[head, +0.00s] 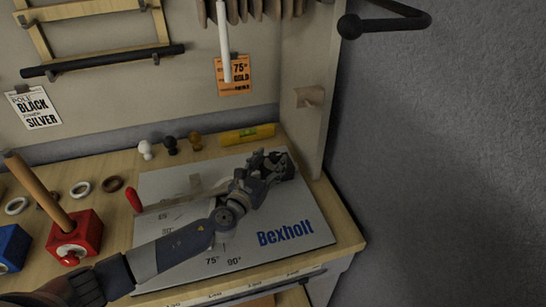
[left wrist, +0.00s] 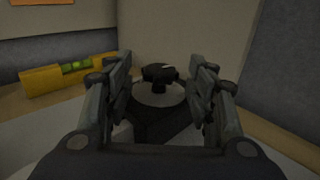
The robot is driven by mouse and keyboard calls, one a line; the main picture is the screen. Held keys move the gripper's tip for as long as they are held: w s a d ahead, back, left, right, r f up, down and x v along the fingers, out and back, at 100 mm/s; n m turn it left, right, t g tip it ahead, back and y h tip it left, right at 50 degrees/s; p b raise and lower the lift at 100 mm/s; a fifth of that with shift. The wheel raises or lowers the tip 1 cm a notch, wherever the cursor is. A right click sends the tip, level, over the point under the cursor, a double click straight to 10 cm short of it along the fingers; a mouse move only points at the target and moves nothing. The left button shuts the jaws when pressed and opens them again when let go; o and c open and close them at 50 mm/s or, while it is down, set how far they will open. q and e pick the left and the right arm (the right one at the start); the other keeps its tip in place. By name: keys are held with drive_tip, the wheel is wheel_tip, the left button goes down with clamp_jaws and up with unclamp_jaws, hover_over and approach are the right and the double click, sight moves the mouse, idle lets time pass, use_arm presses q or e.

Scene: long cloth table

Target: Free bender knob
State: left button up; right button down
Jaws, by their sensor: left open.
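The bender is a pale grey plate (head: 290,218) marked "Bexholt", with angle marks and a lever ending in a red grip (head: 133,200). My left gripper (head: 274,163) is over the plate's far right corner. In the left wrist view, a black knob (left wrist: 159,73) stands on a pale round disc (left wrist: 158,94). The open fingers of my left gripper (left wrist: 165,82) are on either side of it, with gaps showing. In the head view the gripper hides most of the knob's area. My right gripper is out of view.
A yellow spirit level (head: 247,135) lies behind the plate and also shows in the left wrist view (left wrist: 68,74). Three small knobs (head: 170,145) stand left of it. A red block with a wooden rod (head: 80,238) is at left. A side panel (head: 308,100) rises close behind the gripper.

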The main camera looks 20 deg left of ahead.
use_arm(q)
drive_tip(key=shift+w+d, duration=0.2)
drive_tip(key=shift+w, duration=0.85)
drive_tip(key=shift+c, duration=0.6)
drive_tip(key=c, duration=1)
drive_tip(key=shift+o, duration=0.2)
drive_tip(key=shift+r, duration=0.1)
